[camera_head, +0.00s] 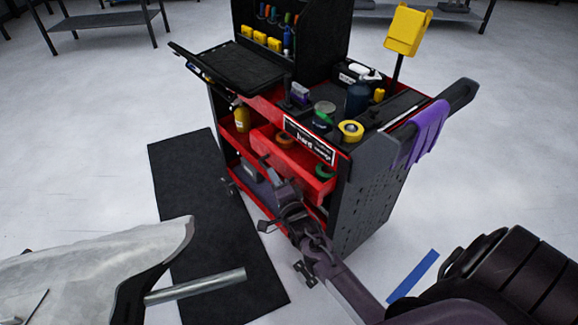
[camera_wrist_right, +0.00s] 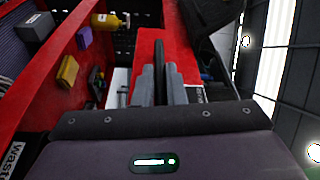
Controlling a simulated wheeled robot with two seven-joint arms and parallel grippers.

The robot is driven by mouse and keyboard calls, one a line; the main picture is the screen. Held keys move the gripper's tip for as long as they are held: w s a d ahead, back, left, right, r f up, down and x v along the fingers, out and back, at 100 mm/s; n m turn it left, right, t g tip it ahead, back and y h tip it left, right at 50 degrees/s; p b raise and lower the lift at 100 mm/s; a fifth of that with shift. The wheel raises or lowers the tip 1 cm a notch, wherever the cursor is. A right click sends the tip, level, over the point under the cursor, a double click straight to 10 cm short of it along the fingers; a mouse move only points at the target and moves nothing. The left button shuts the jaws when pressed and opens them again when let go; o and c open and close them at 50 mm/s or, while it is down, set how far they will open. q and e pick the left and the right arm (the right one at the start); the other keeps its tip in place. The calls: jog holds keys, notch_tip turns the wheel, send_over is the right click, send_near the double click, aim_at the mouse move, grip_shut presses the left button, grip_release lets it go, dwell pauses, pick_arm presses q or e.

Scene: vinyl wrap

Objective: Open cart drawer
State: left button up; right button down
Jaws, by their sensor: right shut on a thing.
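The red tool cart (camera_head: 345,190) stands in the middle of the head view. Its red drawer (camera_head: 295,160) sticks out from the front below the dark top, with its inside partly showing. My right gripper (camera_head: 276,180) is at the drawer's front. In the right wrist view, my right gripper (camera_wrist_right: 162,85) has its grey fingers on both sides of a dark handle (camera_wrist_right: 160,60) in front of a red panel (camera_wrist_right: 182,50). The gripper hides part of the drawer front. My left gripper is not in view.
A dark mat (camera_head: 190,170) lies left of the cart. A pale panel (camera_head: 90,265) and a metal tube (camera_head: 195,287) are at the lower left. A purple cloth (camera_head: 428,130) hangs on the cart's right handle. A yellow bottle (camera_wrist_right: 105,21) stands on a shelf.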

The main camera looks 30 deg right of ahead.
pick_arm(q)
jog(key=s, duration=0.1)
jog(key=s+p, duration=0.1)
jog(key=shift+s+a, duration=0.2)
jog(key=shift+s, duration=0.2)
pick_arm(e)
jog(key=s+a, duration=0.1)
jog(key=a, duration=0.8)
jog(key=shift+a, duration=0.4)
jog(key=shift+s+f, duration=0.1)
jog(key=c, duration=1.5)
grip_release()
jog(key=shift+d, duration=0.1)
